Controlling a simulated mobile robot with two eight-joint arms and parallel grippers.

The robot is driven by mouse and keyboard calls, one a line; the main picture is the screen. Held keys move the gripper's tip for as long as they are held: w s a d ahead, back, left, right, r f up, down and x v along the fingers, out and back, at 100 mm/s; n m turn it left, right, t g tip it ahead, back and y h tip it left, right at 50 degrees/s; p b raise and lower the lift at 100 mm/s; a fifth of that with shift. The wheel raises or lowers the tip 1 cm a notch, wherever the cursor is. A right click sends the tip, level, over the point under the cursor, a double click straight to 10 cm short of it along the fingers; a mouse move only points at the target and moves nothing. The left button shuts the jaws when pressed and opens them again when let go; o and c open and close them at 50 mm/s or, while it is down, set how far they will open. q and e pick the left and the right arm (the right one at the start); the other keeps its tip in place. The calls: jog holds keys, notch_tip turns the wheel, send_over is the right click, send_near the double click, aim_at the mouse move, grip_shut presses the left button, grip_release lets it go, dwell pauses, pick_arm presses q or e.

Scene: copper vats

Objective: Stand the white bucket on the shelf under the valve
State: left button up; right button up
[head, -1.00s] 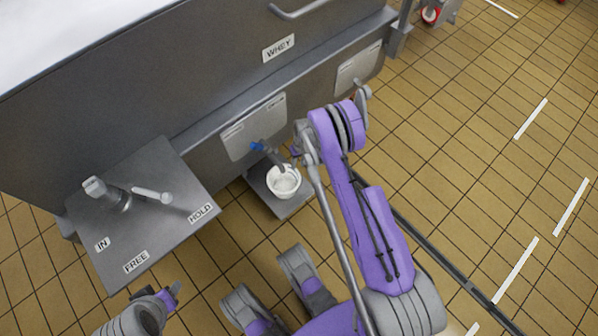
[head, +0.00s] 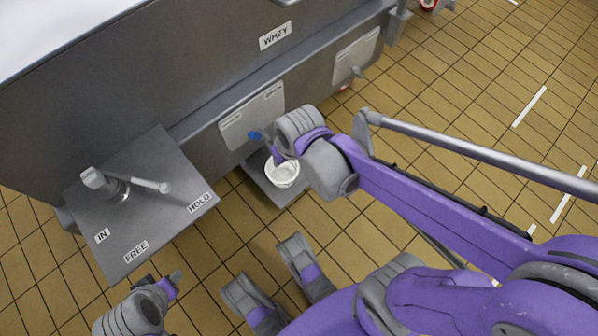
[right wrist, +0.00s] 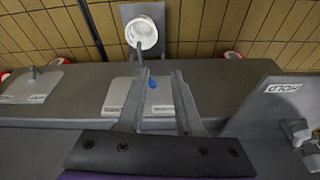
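The white bucket (head: 284,174) stands upright on the small grey shelf (head: 262,185), low against the vat. In the right wrist view the bucket (right wrist: 141,35) shows mouth-up on the shelf plate (right wrist: 128,10), with the grey valve spout reaching over its rim. The valve's blue part (head: 255,135) is partly beside my right gripper; in the wrist view it (right wrist: 153,83) lies between the lines of the fingers. My right gripper (right wrist: 161,74) is open and empty, apart from the bucket. My left gripper (head: 160,284) is low at left, away from the bucket; its finger gap is unclear.
A grey side plate (head: 150,210) marked IN, FREE and HOLD carries a lever (head: 140,184). The vat wall (head: 200,75) has a WHEY label (head: 275,35). A second panel (head: 355,58) is to the right. Tiled floor (head: 490,100) is open at right.

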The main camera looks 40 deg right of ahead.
jog(key=s+a+t, duration=0.1)
jog(key=s+a, duration=0.1)
jog(key=s, duration=0.6)
jog(key=shift+s+r+n, duration=0.3)
jog(key=shift+s+r, duration=0.05)
jog(key=shift+c, duration=0.2)
dwell(0.6)
